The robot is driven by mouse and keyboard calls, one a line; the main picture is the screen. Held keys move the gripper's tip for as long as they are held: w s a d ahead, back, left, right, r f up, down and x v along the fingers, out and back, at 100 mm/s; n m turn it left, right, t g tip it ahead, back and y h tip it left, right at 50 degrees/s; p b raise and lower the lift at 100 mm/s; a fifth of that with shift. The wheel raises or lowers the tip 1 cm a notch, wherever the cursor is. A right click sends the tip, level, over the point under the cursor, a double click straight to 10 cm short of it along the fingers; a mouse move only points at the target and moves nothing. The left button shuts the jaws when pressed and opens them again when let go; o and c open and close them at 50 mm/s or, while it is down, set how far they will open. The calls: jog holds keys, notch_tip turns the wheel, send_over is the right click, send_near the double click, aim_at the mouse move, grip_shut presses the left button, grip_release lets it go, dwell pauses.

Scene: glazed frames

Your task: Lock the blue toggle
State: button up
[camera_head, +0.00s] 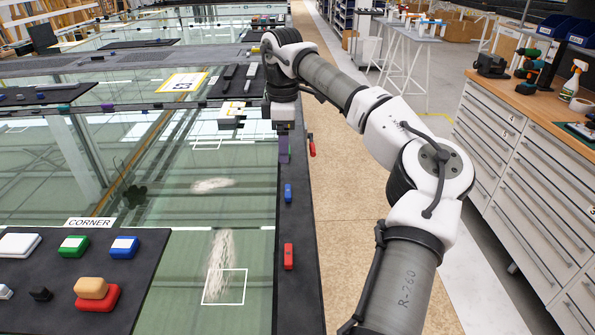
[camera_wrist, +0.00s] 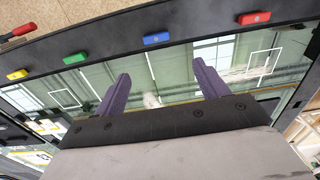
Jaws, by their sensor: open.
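The blue toggle (camera_head: 288,193) is a small block on the dark right-hand border of the glazed frame. In the wrist view the blue toggle (camera_wrist: 156,39) lies lengthwise along the border, beyond the fingertips and roughly centred between them. My gripper (camera_head: 284,158) is above the border, farther along it than the blue toggle in the head view. In the wrist view my gripper (camera_wrist: 161,68) shows two purple fingers spread apart with nothing between them. They appear clear of the toggle. Whether the toggle is locked cannot be told.
A red toggle (camera_head: 288,256) is nearer on the same border. Green (camera_wrist: 75,57) and yellow (camera_wrist: 17,74) toggles lie along it in the wrist view. A red-handled tool (camera_head: 311,145) lies by the border. A dark board (camera_head: 140,252) with coloured blocks is at left.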

aim_at(288, 190)
jog(key=f+p, duration=0.1)
jog(key=f, duration=0.3)
jog(key=f+p, duration=0.2)
jog(key=f, duration=0.3)
jog(key=f+p, duration=0.1)
jog(key=f, duration=0.3)
jog(key=shift+w+d+f, duration=0.25)
jog(key=shift+d, duration=0.1)
jog(key=c, duration=1)
